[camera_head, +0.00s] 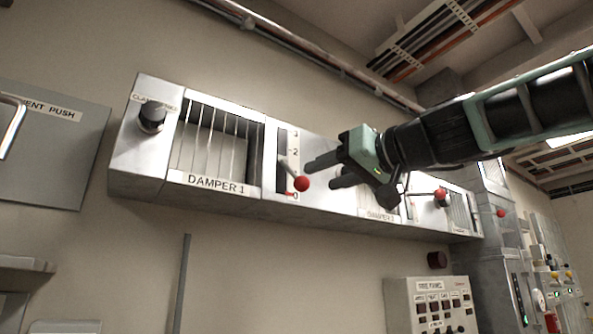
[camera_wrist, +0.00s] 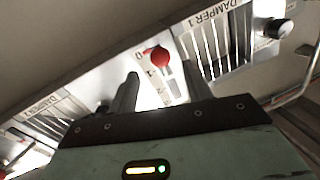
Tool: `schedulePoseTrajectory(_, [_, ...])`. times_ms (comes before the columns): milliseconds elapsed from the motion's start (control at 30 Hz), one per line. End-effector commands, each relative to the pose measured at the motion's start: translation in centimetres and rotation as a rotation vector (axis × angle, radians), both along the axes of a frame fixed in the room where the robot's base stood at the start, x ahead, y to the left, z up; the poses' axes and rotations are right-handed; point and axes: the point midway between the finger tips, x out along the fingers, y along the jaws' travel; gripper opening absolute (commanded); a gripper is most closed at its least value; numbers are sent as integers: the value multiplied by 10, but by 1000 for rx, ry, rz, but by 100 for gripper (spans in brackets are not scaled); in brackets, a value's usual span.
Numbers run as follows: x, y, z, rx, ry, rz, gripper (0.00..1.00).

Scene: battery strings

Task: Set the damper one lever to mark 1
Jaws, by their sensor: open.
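The damper one lever is a short arm with a red ball knob (camera_head: 302,184), beside the DAMPER 1 grille on a grey wall unit. Its scale plate (camera_head: 282,148) reads 3 at top, then 2, and 0 at bottom; the 1 is hard to read in the head view. The knob shows near the low end, just above the 0 in the picture. My gripper (camera_head: 321,174) is open, its fingers pointing left at the knob from the right. In the wrist view the red knob (camera_wrist: 159,56) shows between and just beyond the fingertips (camera_wrist: 157,70). Contact cannot be told.
A black dial (camera_head: 152,118) sits left of the DAMPER 1 grille (camera_head: 215,140). To the right, past my arm, are another damper with its grille and a second red knob (camera_head: 441,194). A fire panel (camera_head: 432,304) is mounted below. The wall beneath the unit is mostly clear.

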Motion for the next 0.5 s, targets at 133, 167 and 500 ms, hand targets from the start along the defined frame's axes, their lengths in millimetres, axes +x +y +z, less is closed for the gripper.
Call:
schedulePoseTrajectory(133, [21, 21, 6, 1, 5, 3, 50])
schedulePoseTrajectory(167, [25, 25, 6, 2, 5, 3, 50])
schedulePoseTrajectory(500, [56, 57, 2, 1, 2, 2, 50])
